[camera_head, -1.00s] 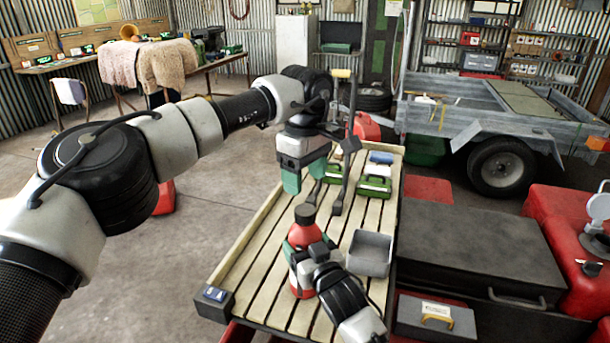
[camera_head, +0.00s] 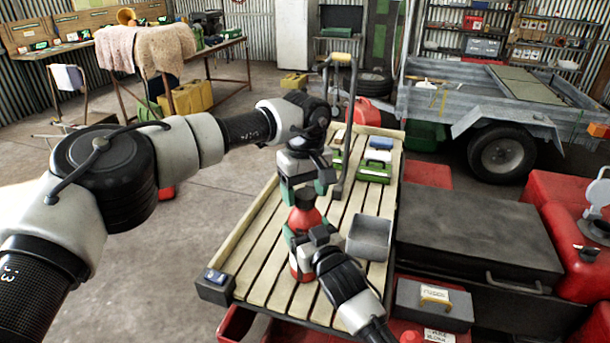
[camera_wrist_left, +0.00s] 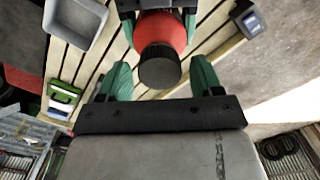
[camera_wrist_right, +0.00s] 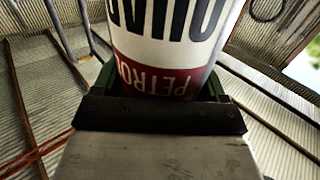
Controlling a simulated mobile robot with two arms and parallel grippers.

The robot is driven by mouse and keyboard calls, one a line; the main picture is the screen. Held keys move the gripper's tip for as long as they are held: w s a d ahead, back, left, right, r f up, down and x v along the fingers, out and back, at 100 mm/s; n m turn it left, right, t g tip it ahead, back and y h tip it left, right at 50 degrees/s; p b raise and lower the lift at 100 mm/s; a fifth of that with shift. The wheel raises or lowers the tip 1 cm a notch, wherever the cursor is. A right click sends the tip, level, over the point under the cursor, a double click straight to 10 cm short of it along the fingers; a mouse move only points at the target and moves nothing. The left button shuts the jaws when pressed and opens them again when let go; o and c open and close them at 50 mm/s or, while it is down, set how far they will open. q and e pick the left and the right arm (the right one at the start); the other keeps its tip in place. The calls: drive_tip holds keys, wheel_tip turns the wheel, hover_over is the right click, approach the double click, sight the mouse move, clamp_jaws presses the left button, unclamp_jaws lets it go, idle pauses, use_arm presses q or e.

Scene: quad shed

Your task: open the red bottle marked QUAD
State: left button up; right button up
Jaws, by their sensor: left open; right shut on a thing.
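The red bottle (camera_head: 303,220) stands upright on the slatted wooden deck (camera_head: 262,243). In the right wrist view its label (camera_wrist_right: 165,45) fills the top, with part of a dark QUAD marking and PETROL on a red band. My right gripper (camera_head: 308,240) is shut around the bottle's body. My left gripper (camera_head: 304,193) is open above the bottle, its fingers pointing down. In the left wrist view the dark ribbed cap (camera_wrist_left: 160,67) lies between the left gripper's green fingertips (camera_wrist_left: 160,80), with gaps on both sides.
A grey open bin (camera_head: 369,238) stands right of the bottle. A dark case (camera_head: 475,240) is at the right.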

use_arm(q)
drive_tip(key=shift+f, duration=0.3)
